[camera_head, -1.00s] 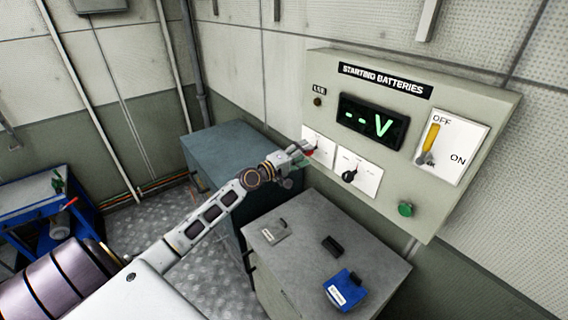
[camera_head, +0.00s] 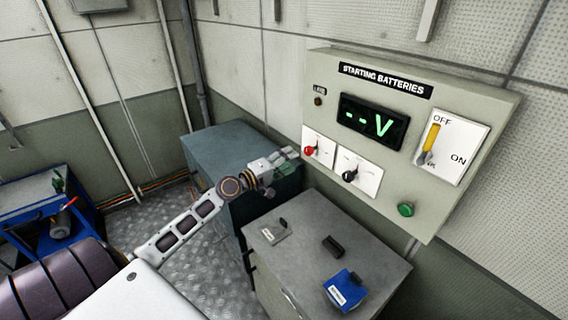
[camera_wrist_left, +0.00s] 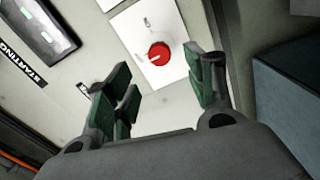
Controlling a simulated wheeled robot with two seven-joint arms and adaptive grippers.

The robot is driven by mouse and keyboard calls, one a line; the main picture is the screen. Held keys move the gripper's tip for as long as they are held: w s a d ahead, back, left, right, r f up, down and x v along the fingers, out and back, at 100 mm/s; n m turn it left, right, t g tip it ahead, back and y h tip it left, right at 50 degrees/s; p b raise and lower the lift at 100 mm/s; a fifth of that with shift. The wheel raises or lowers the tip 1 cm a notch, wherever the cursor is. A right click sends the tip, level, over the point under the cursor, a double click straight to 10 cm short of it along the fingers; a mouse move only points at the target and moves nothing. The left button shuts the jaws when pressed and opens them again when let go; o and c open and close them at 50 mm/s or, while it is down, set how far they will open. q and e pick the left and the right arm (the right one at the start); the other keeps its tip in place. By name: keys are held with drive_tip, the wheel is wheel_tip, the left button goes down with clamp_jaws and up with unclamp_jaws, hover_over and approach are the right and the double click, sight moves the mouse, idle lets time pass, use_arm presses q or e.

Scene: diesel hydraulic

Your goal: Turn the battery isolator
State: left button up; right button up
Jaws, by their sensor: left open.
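On the "STARTING BATTERIES" panel (camera_head: 385,195), a red rotary knob (camera_head: 309,150) sits on a white plate at the lower left. In the left wrist view the red knob (camera_wrist_left: 159,54) is ahead between the fingers, with a white mark on its face. A yellow handle (camera_head: 432,138) on the OFF/ON plate stands upright, toward OFF. I cannot read which control is labelled as the isolator. My left gripper (camera_head: 289,155) is open and empty, a little left of the red knob and apart from it. My right gripper is not in view.
A black knob (camera_head: 349,175) and a green button (camera_head: 405,209) are on the same panel; its display (camera_head: 372,122) reads "--V". Below stands a grey cabinet (camera_head: 300,225) with small items on top. A teal cabinet (camera_head: 225,150) is behind my left arm.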

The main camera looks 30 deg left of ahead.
use_arm(q)
drive_tip(key=shift+s+a, duration=0.2)
drive_tip(key=shift+s, duration=0.45)
idle(0.4)
